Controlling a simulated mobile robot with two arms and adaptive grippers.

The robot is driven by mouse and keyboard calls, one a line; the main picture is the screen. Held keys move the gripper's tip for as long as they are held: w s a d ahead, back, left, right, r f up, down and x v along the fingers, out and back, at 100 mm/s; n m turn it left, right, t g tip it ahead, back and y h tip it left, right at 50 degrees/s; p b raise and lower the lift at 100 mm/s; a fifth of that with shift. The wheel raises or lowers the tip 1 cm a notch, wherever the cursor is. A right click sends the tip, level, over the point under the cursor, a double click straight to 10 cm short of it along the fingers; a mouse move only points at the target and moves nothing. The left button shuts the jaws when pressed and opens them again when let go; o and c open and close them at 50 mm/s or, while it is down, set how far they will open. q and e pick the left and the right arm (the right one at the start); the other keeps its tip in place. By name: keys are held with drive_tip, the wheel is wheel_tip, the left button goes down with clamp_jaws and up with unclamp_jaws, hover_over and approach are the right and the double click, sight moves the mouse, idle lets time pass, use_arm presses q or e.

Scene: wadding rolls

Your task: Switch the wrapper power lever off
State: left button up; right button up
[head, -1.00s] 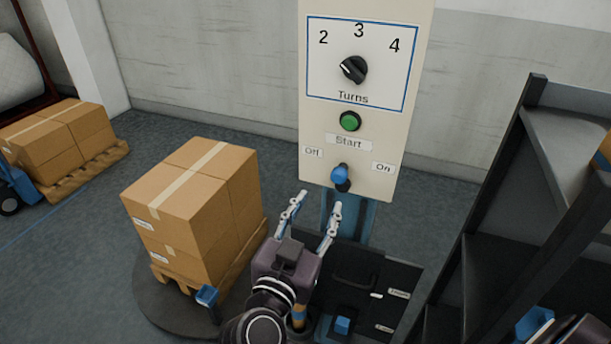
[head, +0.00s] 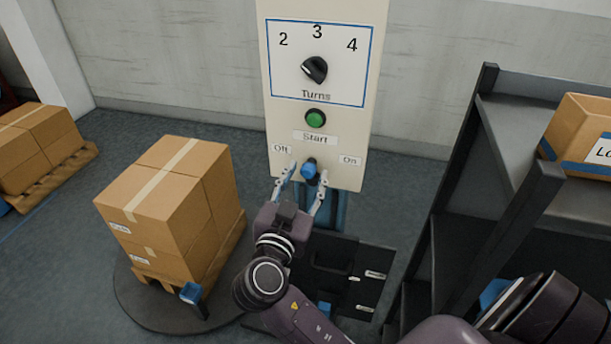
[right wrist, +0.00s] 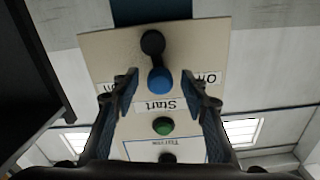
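The wrapper power lever (head: 309,168) has a blue knob on a dark stem. It sits low on the pale control panel (head: 376,100), between the Off label (head: 282,148) at left and the On label (head: 349,160) at right. The right wrist view shows the knob (right wrist: 160,81) upside down; I cannot tell which side the lever is set to. My right gripper (head: 307,173) is open, its fingers on either side of the knob. In the right wrist view a gap shows between the knob and each finger (right wrist: 160,86). My left gripper is not in view.
Above the lever are the green Start button (head: 315,118) and the black Turns dial (head: 314,70). Stacked cartons (head: 165,205) stand on a pallet on the round turntable (head: 150,310) at left. A dark shelf rack (head: 505,190) with a carton (head: 580,135) stands close at right.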

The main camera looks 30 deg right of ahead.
clamp_jaws()
drive_tip(key=shift+w+a+f+n, duration=0.1)
drive_tip(key=shift+n, duration=0.2)
drive_tip(key=shift+b, duration=0.4)
drive_tip(key=shift+w+a+f+n+b, duration=0.1)
drive_tip(key=shift+w+a+n+b, duration=0.2)
drive_tip(key=shift+n, duration=0.65)
drive_tip(key=shift+w+a+f+n+b, duration=0.2)
drive_tip(key=shift+n+b, duration=0.15)
drive_tip(key=shift+n, duration=0.65)
drive_tip(key=shift+w+a+f+n+b, duration=0.15)
drive_tip(key=shift+w+n+b, duration=0.15)
drive_tip(key=shift+n, duration=0.65)
drive_tip(key=shift+r, duration=0.1)
drive_tip(key=shift+o, duration=0.5)
unclamp_jaws()
